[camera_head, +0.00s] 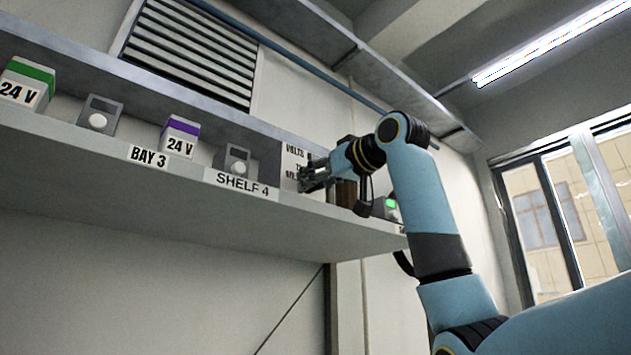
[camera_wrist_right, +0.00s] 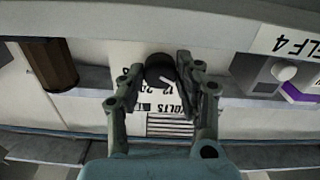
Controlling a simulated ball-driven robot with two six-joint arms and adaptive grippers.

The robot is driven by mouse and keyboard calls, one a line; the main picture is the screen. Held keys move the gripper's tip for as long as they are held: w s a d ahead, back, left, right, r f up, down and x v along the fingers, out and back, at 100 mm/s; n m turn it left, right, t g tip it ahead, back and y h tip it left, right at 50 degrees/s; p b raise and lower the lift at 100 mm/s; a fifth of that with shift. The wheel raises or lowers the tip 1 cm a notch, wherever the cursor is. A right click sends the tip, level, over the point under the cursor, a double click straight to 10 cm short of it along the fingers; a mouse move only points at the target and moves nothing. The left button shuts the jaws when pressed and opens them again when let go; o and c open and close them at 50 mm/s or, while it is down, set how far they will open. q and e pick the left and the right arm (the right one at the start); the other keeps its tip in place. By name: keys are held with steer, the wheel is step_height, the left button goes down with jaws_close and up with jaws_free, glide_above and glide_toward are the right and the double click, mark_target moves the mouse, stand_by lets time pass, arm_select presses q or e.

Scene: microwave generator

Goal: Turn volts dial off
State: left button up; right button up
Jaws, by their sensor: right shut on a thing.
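The volts dial (camera_wrist_right: 159,70) is a dark round knob with a white pointer line, on a white panel (camera_head: 293,157) printed "VOLTS" that stands on the shelf. My right gripper (camera_head: 308,179) reaches in front of the panel and hides the dial in the head view. In the right wrist view my right gripper (camera_wrist_right: 158,75) has its two fingers on either side of the dial, shut on it. The printing around the dial shows upside down and partly covered there, so I cannot tell which setting the pointer marks. My left gripper is not in view.
The shelf (camera_head: 110,160) has labels "BAY 3" and "SHELF 4" on its edge. Grey boxes with white knobs (camera_head: 98,119) and 24 V blocks (camera_head: 180,138) stand left of the panel. A brown cylinder (camera_wrist_right: 52,65) and a green-lit box (camera_head: 388,207) stand on its other side.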

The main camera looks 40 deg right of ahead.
steer(key=shift+n, duration=0.5)
steer(key=o, duration=1.1)
steer(key=shift+o, duration=0.2)
steer(key=s, duration=1.2)
steer(key=shift+d, duration=0.45)
